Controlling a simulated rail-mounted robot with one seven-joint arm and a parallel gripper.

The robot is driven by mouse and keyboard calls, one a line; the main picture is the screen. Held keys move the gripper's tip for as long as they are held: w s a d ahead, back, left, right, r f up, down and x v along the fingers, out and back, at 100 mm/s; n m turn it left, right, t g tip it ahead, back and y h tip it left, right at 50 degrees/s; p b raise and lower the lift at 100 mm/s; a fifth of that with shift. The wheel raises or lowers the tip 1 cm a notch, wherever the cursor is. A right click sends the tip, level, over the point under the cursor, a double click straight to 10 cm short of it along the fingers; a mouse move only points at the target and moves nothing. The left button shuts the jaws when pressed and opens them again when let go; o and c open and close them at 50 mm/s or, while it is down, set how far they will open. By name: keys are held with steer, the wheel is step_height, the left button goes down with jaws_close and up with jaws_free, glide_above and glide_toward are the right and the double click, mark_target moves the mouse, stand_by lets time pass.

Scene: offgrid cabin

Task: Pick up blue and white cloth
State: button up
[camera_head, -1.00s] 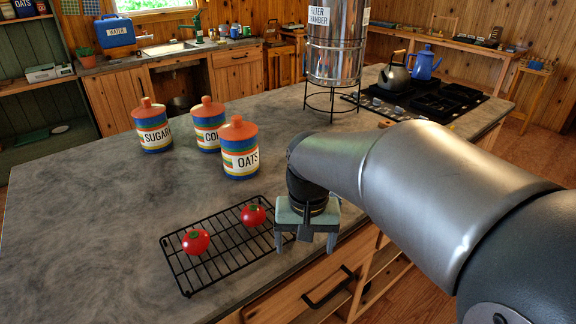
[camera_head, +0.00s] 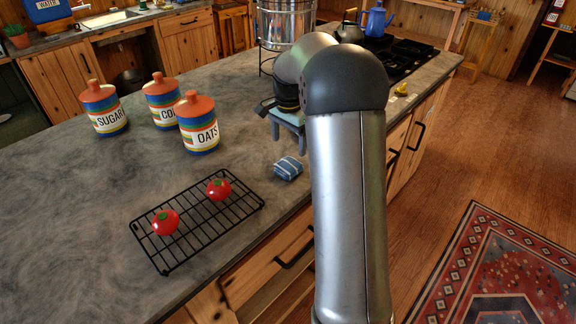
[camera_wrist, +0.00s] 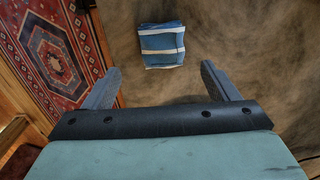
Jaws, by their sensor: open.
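The blue and white cloth (camera_head: 288,168) lies folded on the grey countertop, near its front edge and to the right of the wire rack. In the wrist view the cloth (camera_wrist: 162,45) shows ahead of the fingertips, roughly midway between them, with white stripes across it. My gripper (camera_head: 283,134) is open and empty, above the counter and just beyond the cloth in the head view. Its two fingers also show spread apart in the wrist view (camera_wrist: 160,80). No finger appears to touch the cloth.
A black wire rack (camera_head: 160,254) holds two tomatoes (camera_head: 165,222). Canisters marked SUGAR (camera_head: 104,110), partly hidden CO, and OATS (camera_head: 198,126) stand behind it. A metal water filter (camera_head: 285,22) and a stove (camera_head: 405,55) are farther back. A patterned rug (camera_head: 500,270) lies on the floor.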

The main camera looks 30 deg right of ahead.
mark_target(288, 163)
steer(key=f+p, duration=0.2)
steer(key=f, duration=0.7)
steer(key=shift+w, duration=0.2)
steer(key=shift+c, duration=0.3)
steer(key=c, duration=1.1)
steer(key=shift+o, duration=0.2)
steer(key=shift+r, duration=0.55)
step_height(288, 163, up, 3)
steer(key=shift+s+f+b, duration=0.15)
steer(key=shift+f+b, duration=0.05)
steer(key=shift+b, duration=0.2)
steer(key=s+a+r+b, duration=0.3)
steer(key=s+r, duration=0.6)
steer(key=s, duration=0.4)
steer(key=shift+a+r+b, duration=0.15)
steer(key=shift+a+b, duration=0.25)
